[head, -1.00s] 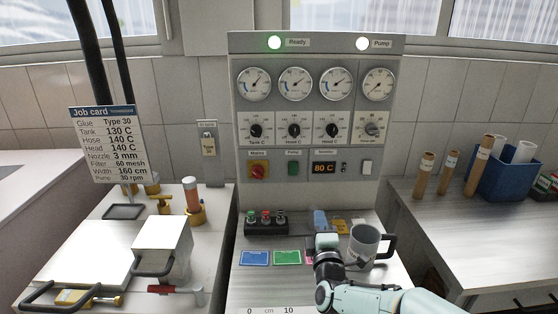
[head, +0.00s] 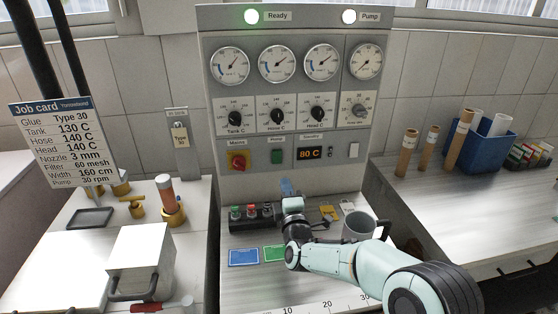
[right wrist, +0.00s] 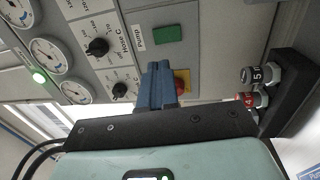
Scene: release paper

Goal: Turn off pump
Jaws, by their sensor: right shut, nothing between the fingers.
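The control panel (head: 210,110) stands at the back. Its green pump switch (head: 277,156) sits under a "Pump" label, between the red and yellow mains knob (head: 238,160) and the 80 C display (head: 312,153). The pump lamp (head: 349,16) at the top right is lit white. My right gripper (head: 287,184) is in front of the panel, below the green switch and apart from it. In the right wrist view its blue fingers (right wrist: 157,84) are shut and empty, with the green switch (right wrist: 168,34) beyond their tips. My left gripper is not in view.
A grey mug (head: 357,227) stands behind my right forearm. Blue and green cards (head: 243,257) lie in front. The ready lamp (head: 251,17) glows green.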

